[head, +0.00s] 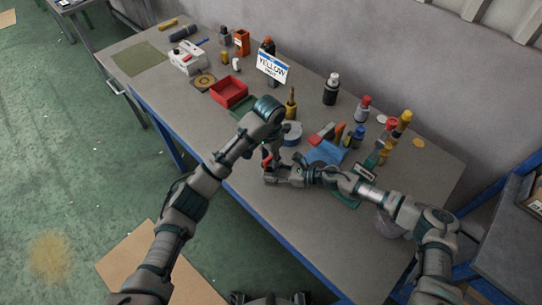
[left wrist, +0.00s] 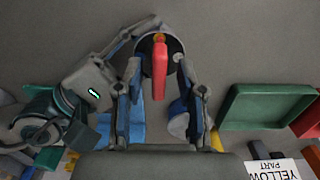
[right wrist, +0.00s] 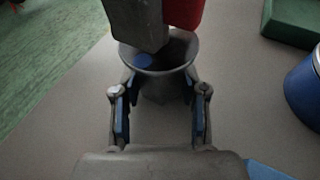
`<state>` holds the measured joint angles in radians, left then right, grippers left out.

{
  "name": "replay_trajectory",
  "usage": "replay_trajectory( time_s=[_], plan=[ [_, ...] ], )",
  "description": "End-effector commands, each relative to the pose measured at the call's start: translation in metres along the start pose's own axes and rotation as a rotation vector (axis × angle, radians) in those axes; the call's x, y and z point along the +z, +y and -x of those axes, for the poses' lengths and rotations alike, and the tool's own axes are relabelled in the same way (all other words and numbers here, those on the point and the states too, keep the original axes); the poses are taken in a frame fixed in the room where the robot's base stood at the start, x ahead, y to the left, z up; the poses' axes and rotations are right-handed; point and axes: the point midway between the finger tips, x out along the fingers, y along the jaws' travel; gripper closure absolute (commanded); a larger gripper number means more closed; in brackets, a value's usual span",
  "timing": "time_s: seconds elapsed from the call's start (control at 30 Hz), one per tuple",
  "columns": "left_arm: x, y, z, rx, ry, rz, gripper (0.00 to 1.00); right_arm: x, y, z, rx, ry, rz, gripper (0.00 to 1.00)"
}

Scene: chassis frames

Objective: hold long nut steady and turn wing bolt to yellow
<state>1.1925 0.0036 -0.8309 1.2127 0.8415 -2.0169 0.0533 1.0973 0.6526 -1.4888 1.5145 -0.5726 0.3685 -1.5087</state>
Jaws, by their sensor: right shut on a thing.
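The wing bolt's red wing (left wrist: 160,66) stands between the two spread fingers of my left gripper (left wrist: 166,95), with a gap on both sides. It also shows in the right wrist view (right wrist: 185,10), beside a dark grey finger of my left gripper. The grey long nut (right wrist: 158,88) is upright between the fingers of my right gripper (right wrist: 158,98), which is shut on it. Its flared top carries a blue mark (right wrist: 143,61). I see no yellow mark on it; part of the rim is hidden by the finger and wing. In the head view, both grippers meet near the table's front edge.
A sign reading YELLOW PART (head: 272,68) stands at the back. A red bin (head: 229,92) and a green tray (left wrist: 268,107) are left of the work spot in the head view. A blue can (head: 292,133), bottles and coloured parts crowd behind and right.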

Motion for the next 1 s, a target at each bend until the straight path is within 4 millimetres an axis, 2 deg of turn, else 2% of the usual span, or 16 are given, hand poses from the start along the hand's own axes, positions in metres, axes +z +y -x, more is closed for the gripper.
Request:
replay_trajectory(
  time_s=[0.27,0.37,0.7,0.83,1.0],
  plan=[
    [-0.001,0.000,0.008,-0.004,0.004,-0.002,0.61,-0.002,-0.002,0.002,-0.006,0.003,-0.001,0.77],
    [-0.002,0.000,0.022,-0.006,0.005,-0.002,0.61,-0.002,-0.002,0.002,-0.007,0.003,-0.001,0.77],
    [-0.002,0.000,0.095,-0.005,0.002,0.000,0.61,-0.002,-0.003,0.003,-0.008,0.003,-0.001,0.77],
    [-0.002,0.000,0.112,-0.003,0.001,0.000,0.61,-0.002,-0.003,0.003,-0.008,0.003,-0.001,0.77],
    [-0.002,0.000,0.119,-0.001,-0.001,0.000,0.61,-0.002,-0.003,0.003,-0.008,0.003,-0.001,0.77]
  ],
)
